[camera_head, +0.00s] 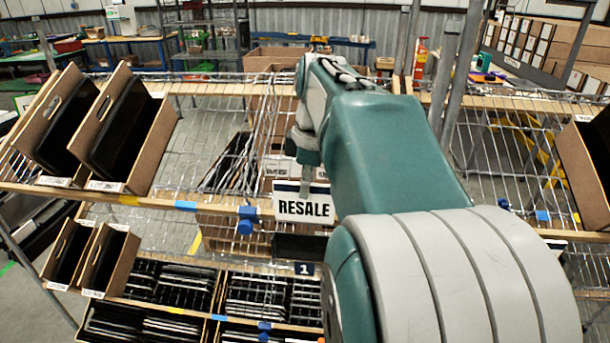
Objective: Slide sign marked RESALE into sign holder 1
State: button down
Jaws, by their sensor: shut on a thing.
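The white sign marked RESALE (305,209) has a dark top band and hangs upright, facing me, near the middle of the view. My gripper (306,180) is shut on its upper edge; the fingers are small and partly hidden behind my arm. A dark label with a white 1 (304,268) is on the lower shelf edge, below the sign and apart from it. The holder's slot at this label cannot be made out, and my arm hides the area just right of it.
Tilted cartons with dark contents (133,130) stand on the upper shelf at left. Lower cartons hold stacked black items (262,297). A wooden shelf edge (150,201) with a blue clamp (246,220) runs beside the sign. Another carton (583,175) stands at far right.

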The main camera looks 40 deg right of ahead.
aim_at(306, 221)
jog(key=shift+f, duration=4.4)
jog(key=shift+f, duration=0.4)
jog(key=c, duration=0.7)
grip_release()
jog(key=shift+o, duration=0.2)
jog(key=r, duration=0.8)
jog(key=s+d+r, duration=0.1)
jog(key=r, duration=0.3)
jog(key=shift+f, duration=0.1)
